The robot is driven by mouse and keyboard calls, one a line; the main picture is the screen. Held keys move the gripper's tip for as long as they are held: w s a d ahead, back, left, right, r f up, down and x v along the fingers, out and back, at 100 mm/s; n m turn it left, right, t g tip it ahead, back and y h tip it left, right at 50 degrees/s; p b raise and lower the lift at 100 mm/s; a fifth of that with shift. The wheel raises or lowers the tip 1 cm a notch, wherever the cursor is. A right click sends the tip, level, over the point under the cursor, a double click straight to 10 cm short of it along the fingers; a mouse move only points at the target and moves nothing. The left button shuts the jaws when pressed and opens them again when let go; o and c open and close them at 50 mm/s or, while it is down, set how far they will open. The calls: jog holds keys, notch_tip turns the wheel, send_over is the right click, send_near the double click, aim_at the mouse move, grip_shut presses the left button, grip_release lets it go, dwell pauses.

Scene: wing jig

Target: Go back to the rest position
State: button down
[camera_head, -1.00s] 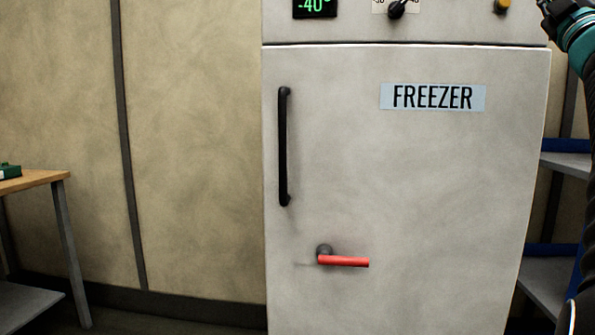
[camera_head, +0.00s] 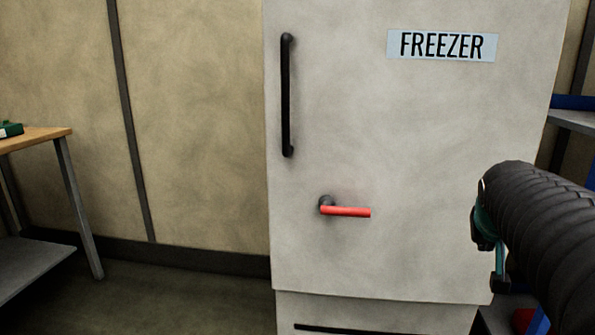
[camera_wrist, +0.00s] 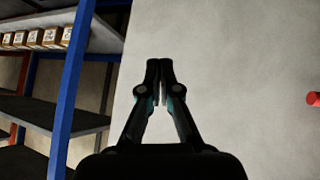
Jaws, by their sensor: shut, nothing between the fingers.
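My gripper (camera_wrist: 159,68) is in the wrist view, its two fingers together at the tips and empty. Behind it is the pale freezer side or front, with no contact that I can make out. In the head view my arm comes in at the right edge, in front of the freezer's lower right; the fingertips are not clear there. The freezer (camera_head: 420,150) has its door shut, with a black vertical handle (camera_head: 287,95) and a red lever (camera_head: 345,211) lying about level. The red lever's end (camera_wrist: 313,98) shows at the wrist view's right edge.
A shelf rack with blue posts (camera_wrist: 70,95) and several small boxes (camera_wrist: 37,38) stands beside the freezer. A wooden-topped table (camera_head: 35,138) with a green item (camera_head: 10,129) is at the far left. The floor (camera_head: 185,295) between table and freezer is clear.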

jog(key=s+a+f+n+y, duration=0.1)
jog(key=s+a+f, duration=0.3)
jog(key=a, duration=0.4)
jog(key=s+a+f+n+y, duration=0.2)
jog(key=s+a+f, duration=0.2)
jog(key=a, duration=0.4)
jog(key=s+a+f+n+g+y, duration=0.1)
jog(key=s+a+f+y, duration=0.1)
jog(key=s+a+f, duration=0.2)
jog(key=s+a, duration=0.1)
jog(key=a, duration=0.2)
jog(key=shift+s+a+n+y, duration=0.3)
jog(key=shift+s+a+n, duration=0.05)
jog(key=shift+a+n, duration=0.05)
